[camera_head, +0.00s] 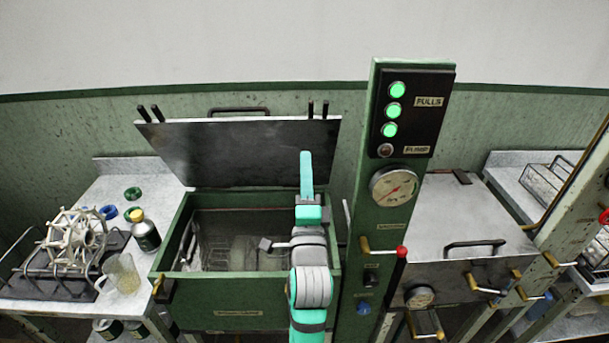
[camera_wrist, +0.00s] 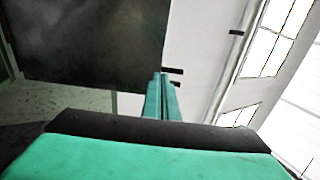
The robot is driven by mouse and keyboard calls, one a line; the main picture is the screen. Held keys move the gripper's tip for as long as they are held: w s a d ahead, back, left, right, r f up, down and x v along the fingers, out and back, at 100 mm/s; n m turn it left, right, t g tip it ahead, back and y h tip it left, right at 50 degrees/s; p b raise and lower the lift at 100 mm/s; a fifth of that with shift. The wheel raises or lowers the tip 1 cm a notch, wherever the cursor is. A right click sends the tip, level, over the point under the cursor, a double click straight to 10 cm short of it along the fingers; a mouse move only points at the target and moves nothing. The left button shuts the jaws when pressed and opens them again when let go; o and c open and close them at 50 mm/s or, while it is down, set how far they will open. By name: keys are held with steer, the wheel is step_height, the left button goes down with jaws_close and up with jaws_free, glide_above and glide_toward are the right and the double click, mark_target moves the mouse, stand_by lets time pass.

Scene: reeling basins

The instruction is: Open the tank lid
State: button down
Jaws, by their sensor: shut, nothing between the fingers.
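The tank lid (camera_head: 235,148) stands raised at the back of the green tank (camera_head: 240,290), tilted up on its rear edge with its dark underside facing forward. A handle shows above its top edge. The tank's mouth is open and a wire rack shows inside. My gripper (camera_head: 306,165) is shut and empty, pointing up in front of the lid's right part. Whether it touches the lid cannot be told. In the wrist view, the fingers (camera_wrist: 162,85) are together near the right edge of the dark lid (camera_wrist: 90,40).
A green column (camera_head: 397,170) with lit lamps, a gauge and a red-knobbed lever (camera_head: 402,253) stands close right of my arm. A second tank with a shut lid (camera_head: 450,215) is beyond it. A side table at left bears a reel (camera_head: 75,238), a jug (camera_head: 120,274) and jars.

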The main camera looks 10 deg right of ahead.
mark_target(304, 121)
steer(key=x, duration=0.8)
steer(key=shift+w+d+r, duration=0.1)
steer(key=shift+w+r, duration=0.05)
steer(key=shift+w, duration=0.15)
steer(key=shift+w+r, duration=0.15)
steer(key=shift+w, duration=0.15)
